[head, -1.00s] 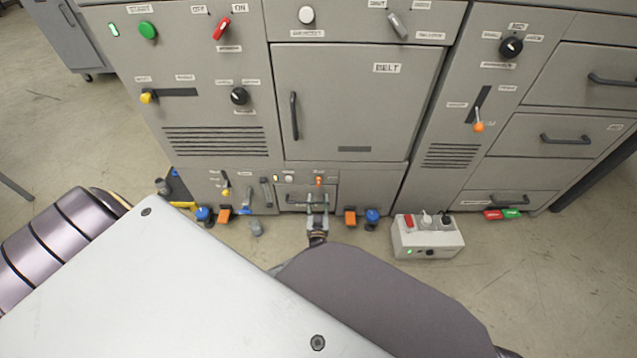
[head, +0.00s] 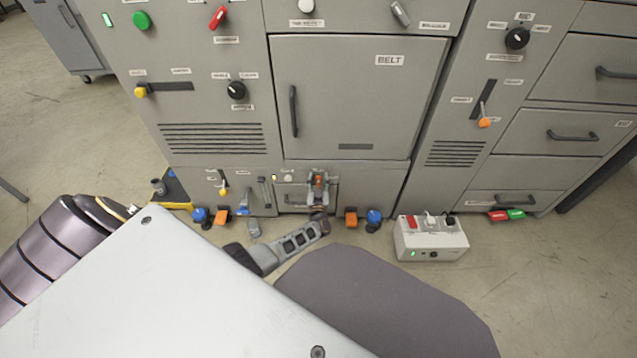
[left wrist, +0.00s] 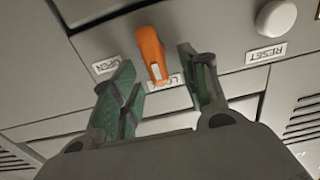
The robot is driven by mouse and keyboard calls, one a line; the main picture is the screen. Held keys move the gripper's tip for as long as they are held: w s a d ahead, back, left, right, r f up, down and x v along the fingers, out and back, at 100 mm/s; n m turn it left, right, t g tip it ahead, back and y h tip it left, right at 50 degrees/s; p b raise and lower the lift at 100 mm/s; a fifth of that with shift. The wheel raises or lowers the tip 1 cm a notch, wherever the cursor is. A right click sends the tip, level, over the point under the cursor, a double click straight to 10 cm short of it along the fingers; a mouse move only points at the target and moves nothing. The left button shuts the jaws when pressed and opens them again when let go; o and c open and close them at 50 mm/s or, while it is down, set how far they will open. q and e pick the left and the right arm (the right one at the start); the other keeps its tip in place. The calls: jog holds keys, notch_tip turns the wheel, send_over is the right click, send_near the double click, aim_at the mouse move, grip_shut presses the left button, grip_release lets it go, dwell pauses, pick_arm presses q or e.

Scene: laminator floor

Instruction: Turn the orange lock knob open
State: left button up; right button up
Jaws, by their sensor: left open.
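The orange lock knob (left wrist: 151,50) sits on a grey panel strip in the left wrist view, its lever lying between labels that read OPEN and LOCK. Its white-marked end points at the LOCK label. In the head view the knob (head: 318,181) is a small orange spot low on the machine. My left gripper (left wrist: 157,75) is open, its two green-padded fingers on either side of the knob's lower end, with gaps showing. In the head view my left gripper (head: 318,183) is in front of the small lower drawer panel. My right gripper is not in view.
A white RESET button (left wrist: 276,18) is beside the knob. The BELT door (head: 355,100) is above. A grey switch box (head: 430,240) stands on the floor to the right.

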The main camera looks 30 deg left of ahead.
pick_arm(q)
jog(key=shift+w+a, duration=0.15)
jog(key=shift+w, duration=0.05)
grip_shut()
dwell(0.3)
